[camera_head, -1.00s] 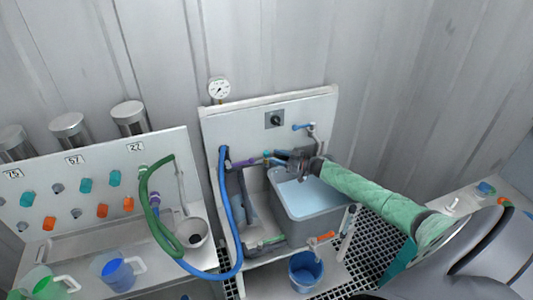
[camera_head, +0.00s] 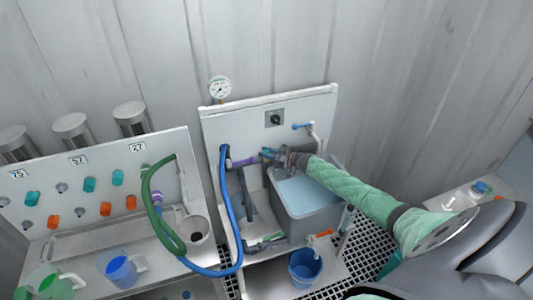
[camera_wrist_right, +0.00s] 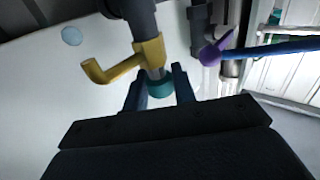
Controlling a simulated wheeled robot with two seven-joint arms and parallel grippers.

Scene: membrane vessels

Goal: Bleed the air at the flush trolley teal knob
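The teal knob (camera_wrist_right: 160,88) sits on a pipe below a yellow elbow (camera_wrist_right: 125,62) in the right wrist view. My right gripper (camera_wrist_right: 160,84) has one finger on each side of this knob, very near it. Whether the fingers press on it is unclear. In the head view my right gripper (camera_head: 272,155) reaches from the right to the pipework on the flush trolley's white panel (camera_head: 240,130), and it hides most of the knob there. My left gripper is out of view.
A grey basin of water (camera_head: 312,210) lies just under my right arm. A blue hose (camera_head: 228,200) loops at the left of the trolley. A pressure gauge (camera_head: 220,88) stands above the panel. A blue bucket (camera_head: 304,268) is below. A purple fitting (camera_wrist_right: 212,52) is close by.

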